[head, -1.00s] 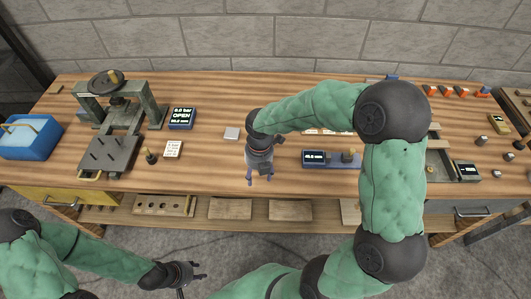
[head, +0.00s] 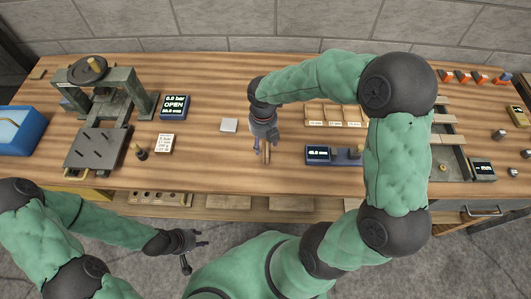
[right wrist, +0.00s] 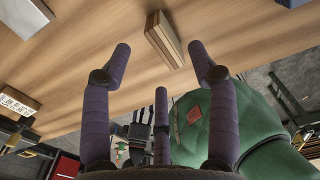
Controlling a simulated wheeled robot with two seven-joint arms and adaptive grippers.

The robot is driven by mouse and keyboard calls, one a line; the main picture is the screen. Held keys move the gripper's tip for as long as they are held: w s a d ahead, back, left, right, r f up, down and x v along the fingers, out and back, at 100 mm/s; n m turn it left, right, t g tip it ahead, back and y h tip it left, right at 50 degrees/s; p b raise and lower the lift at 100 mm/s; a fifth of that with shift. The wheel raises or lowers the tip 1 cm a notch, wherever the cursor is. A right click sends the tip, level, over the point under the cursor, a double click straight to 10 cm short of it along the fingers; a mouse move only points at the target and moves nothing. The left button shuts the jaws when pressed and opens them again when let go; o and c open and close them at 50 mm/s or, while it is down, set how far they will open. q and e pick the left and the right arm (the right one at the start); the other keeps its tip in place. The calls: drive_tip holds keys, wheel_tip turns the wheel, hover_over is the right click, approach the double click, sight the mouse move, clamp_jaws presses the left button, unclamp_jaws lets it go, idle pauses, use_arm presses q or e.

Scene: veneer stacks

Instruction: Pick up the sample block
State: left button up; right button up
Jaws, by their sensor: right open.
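A small layered wooden block (right wrist: 165,40), which I take to be the sample block, lies on the bench near its front edge. In the head view it shows as a narrow tan strip (head: 267,155), partly hidden by my right gripper. My right gripper (head: 265,145) is open and points down over it. In the right wrist view the block appears between and beyond the spread fingertips (right wrist: 160,52), with clear gaps on both sides and no visible contact. My left gripper (head: 202,240) is in front of the bench, below its top; its fingers look spread and empty.
A press (head: 100,105), a pressure display (head: 173,106) and a card (head: 164,143) are at left. Bench (head: 210,170) between is clear.

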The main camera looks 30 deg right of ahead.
sight(264, 151)
drive_tip(key=shift+f, duration=0.45)
drive_tip(key=f, duration=0.1)
drive_tip(key=f+b, duration=0.1)
drive_tip(key=f, duration=0.1)
drive_tip(key=f+b, duration=0.1)
drive_tip(key=f, duration=0.1)
drive_tip(key=shift+s+a, duration=0.15)
drive_tip(key=shift+s, duration=0.2)
drive_tip(key=c, duration=1.1)
